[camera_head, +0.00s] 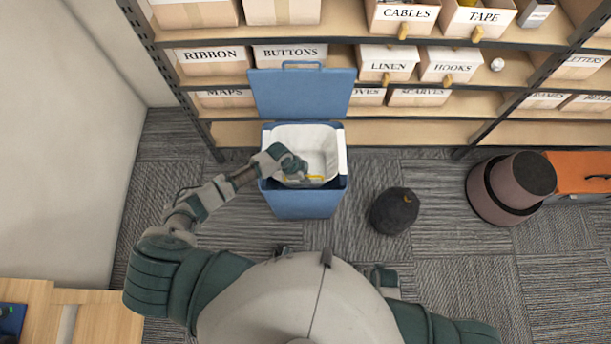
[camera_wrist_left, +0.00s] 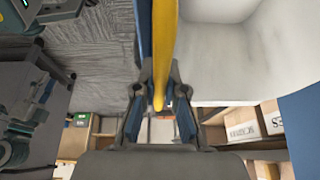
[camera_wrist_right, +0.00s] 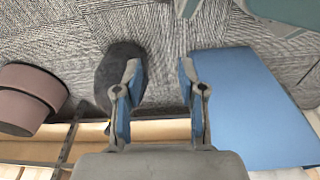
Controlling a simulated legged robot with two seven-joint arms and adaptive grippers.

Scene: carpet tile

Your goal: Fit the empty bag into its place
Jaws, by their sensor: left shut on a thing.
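The blue bin (camera_head: 305,205) stands on the carpet with its lid (camera_head: 303,92) raised at the back. The white empty bag (camera_head: 318,145) is spread open inside it; white also shows over the bin's right rim. A yellow strip (camera_head: 318,178) runs along the bag's front edge. My left gripper (camera_head: 296,172) is shut on this strip at the bin's front, hiding part of the rim. In the left wrist view the strip (camera_wrist_left: 163,45) passes between the fingers, beside the bag's white inside (camera_wrist_left: 210,50). My right gripper (camera_wrist_right: 157,75) is open and empty.
A dark, rounded bag (camera_head: 394,211) with a small yellow tie sits on the floor right of the bin. A pinkish-brown round container (camera_head: 512,185) and an orange box (camera_head: 580,172) stand farther right. Shelves of labelled boxes (camera_head: 400,18) line the back.

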